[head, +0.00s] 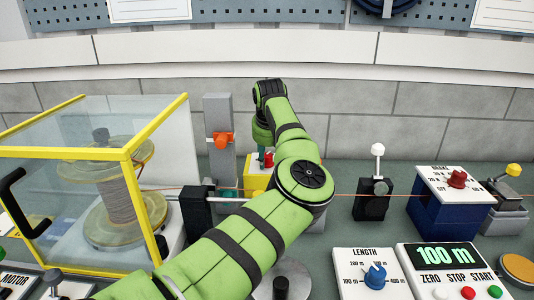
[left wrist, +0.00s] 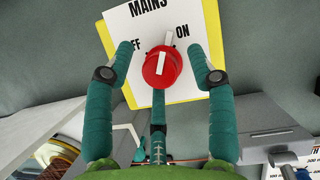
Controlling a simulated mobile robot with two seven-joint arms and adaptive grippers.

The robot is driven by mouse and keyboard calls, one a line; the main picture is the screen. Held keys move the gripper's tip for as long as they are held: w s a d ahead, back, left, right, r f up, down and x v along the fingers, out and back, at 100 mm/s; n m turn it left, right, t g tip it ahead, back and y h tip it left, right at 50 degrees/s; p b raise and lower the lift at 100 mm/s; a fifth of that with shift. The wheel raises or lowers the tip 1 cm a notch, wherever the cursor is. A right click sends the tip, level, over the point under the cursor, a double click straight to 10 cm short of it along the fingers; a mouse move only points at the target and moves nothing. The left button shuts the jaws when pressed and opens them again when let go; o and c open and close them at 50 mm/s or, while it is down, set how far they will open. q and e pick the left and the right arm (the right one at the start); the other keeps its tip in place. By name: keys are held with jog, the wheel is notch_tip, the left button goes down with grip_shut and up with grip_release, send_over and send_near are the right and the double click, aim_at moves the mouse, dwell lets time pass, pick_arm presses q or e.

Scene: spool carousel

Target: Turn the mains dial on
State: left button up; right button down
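The red mains dial (left wrist: 160,70) stands on a white plate (left wrist: 138,22) with a yellow edge, marked MAINS and ON; the other word shows only as "FF" beside a finger. My right gripper is not in view.
A yellow-framed clear guard (head: 127,153) with a spool (head: 118,200) stands on the left. A grey post with an orange part (head: 221,140) stands close left of the gripper. A thin wire crosses the bench to a blue brake box (head: 450,210). A length panel (head: 362,262) is at front right.

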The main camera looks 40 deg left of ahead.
pick_arm(q)
jog(key=c, duration=0.7)
jog(key=shift+s+r, duration=0.1)
jog(key=shift+r, duration=0.05)
jog(key=shift+c, duration=1.1)
jog(key=shift+b, duration=0.4)
jog(key=m+b, duration=0.2)
jog(key=b, duration=0.1)
jog(key=shift+a+m+t+h, duration=0.1)
jog(key=shift+m+t+h, duration=0.3)
jog(key=shift+r+m+b, duration=0.1)
jog(key=shift+m+b, duration=0.25)
jog(key=shift+m, duration=0.15)
jog(key=shift+r+h, duration=0.1)
jog(key=shift+h, duration=0.2)
